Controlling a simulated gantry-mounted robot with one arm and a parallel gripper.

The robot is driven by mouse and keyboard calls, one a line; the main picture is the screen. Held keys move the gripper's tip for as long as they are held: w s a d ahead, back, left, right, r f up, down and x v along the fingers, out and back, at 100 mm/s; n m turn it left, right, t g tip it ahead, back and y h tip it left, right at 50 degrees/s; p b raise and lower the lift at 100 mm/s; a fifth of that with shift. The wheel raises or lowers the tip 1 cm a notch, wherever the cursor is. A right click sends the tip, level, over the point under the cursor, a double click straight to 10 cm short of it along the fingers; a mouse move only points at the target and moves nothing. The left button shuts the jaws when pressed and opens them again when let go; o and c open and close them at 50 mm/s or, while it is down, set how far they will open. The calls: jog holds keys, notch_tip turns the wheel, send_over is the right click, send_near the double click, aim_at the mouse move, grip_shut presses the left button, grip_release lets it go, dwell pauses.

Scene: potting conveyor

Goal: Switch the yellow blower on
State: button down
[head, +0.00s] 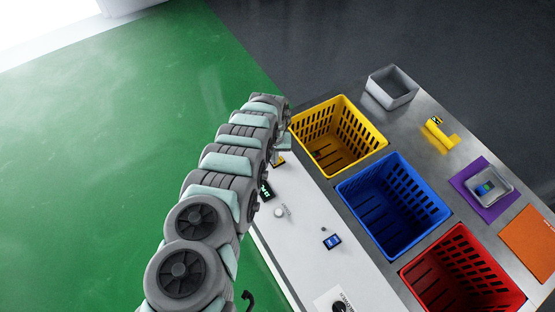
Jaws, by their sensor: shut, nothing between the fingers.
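A yellow object with a black and yellow top (438,133), probably the blower, stands on the grey table at the upper right. Its switch is too small to make out. My arm reaches up from the bottom, and my gripper (281,149) is at its far end, left of the yellow crate. It is shut and empty, partly hidden by my arm. A small yellow and black item (278,161) shows just beside it on the white panel; I cannot tell what it is. My gripper is well apart from the yellow object on the table.
Yellow (376,146), blue (397,253) and red (412,279) crates stand in a row between the white panel (300,235) and the table's right part. The panel carries a blue screen (332,241) and a black knob (339,306). A grey bin (391,95) and purple mat (467,190) lie beyond.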

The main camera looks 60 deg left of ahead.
jog(key=shift+r+p, duration=2.7)
jog(key=shift+r, duration=0.65)
